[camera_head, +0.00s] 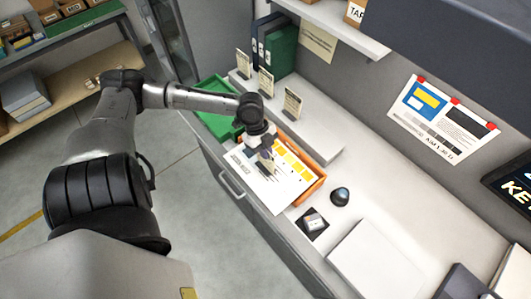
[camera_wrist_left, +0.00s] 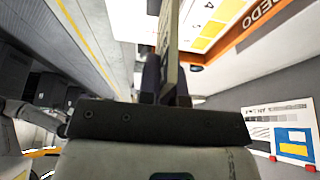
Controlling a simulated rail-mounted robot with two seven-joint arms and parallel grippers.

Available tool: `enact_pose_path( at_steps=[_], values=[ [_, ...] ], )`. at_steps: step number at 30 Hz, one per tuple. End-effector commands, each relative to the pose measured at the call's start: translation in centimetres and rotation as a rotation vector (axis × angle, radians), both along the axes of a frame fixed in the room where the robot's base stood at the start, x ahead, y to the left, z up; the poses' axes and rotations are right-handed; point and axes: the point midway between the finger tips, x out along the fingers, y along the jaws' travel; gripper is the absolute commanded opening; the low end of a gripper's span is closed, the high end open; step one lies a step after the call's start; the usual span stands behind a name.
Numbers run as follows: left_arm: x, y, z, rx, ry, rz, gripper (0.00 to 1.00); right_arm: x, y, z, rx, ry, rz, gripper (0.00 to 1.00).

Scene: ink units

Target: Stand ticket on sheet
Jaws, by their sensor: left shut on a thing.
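My left gripper (camera_head: 265,148) is shut on a thin cream ticket (camera_head: 266,161) and holds it over the sheet. The ticket shows edge-on between the dark fingers in the left wrist view (camera_wrist_left: 170,45). Whether its lower edge touches the sheet is unclear. The white printed sheet (camera_head: 285,186) with yellow squares lies at the orange tray (camera_head: 309,190) and reaches past its left side; the gripper hides part of it. The sheet also shows in the wrist view (camera_wrist_left: 205,28), beside the tray wall marked REDO (camera_wrist_left: 255,27). My right gripper is not in view.
Several similar tickets, one here (camera_head: 291,104), stand on the white ledge (camera_head: 318,133) behind. A green tray (camera_head: 212,117) is left of the orange one. A dark domed object (camera_head: 340,196) and a small block on a black pad (camera_head: 313,222) stand to the right.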

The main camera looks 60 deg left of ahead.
Motion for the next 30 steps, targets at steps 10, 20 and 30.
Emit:
enact_pose_path(
  at_steps=[10,20,30],
  values=[
    [0.0,0.0,-1.7,0.000,-0.001,-0.001,0.00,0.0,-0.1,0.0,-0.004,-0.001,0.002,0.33],
    [0.0,0.0,-2.0,0.000,0.000,0.000,0.18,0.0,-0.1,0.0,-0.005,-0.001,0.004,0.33],
    [0.0,0.0,-2.0,0.000,0.000,0.000,0.31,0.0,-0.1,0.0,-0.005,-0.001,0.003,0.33]
  ],
)
